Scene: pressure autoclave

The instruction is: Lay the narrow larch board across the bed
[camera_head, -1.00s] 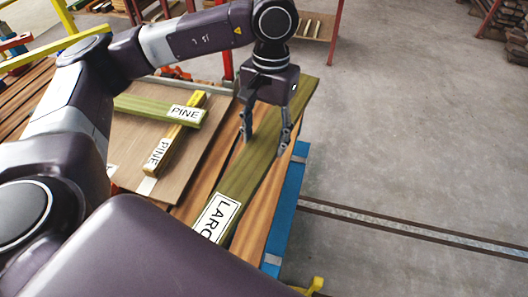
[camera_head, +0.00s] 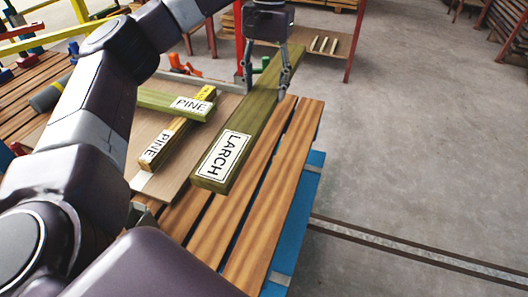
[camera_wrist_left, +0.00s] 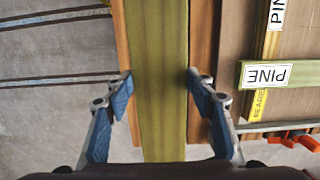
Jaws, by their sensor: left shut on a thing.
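The larch board (camera_head: 258,118), greenish with a white LARCH label at its near end, is held in my left gripper (camera_head: 264,88). Its fingers lie on either side of the board toward its far end. In the left wrist view the board (camera_wrist_left: 163,60) runs lengthwise between the two fingertips (camera_wrist_left: 159,80). The board appears raised over the slatted brown bed (camera_head: 292,165), angled from near left to far right, its near end beside a flat brown panel (camera_head: 150,182). Its exact height cannot be told. My right gripper is not in view.
A green PINE piece (camera_head: 160,101) crosses a yellow piece (camera_head: 180,134) with another PINE label, on the panel left of the larch board. Orange clamps (camera_head: 183,66) and a red-posted rack (camera_head: 350,45) stand behind. The right-hand slats and grey floor (camera_head: 420,140) are clear.

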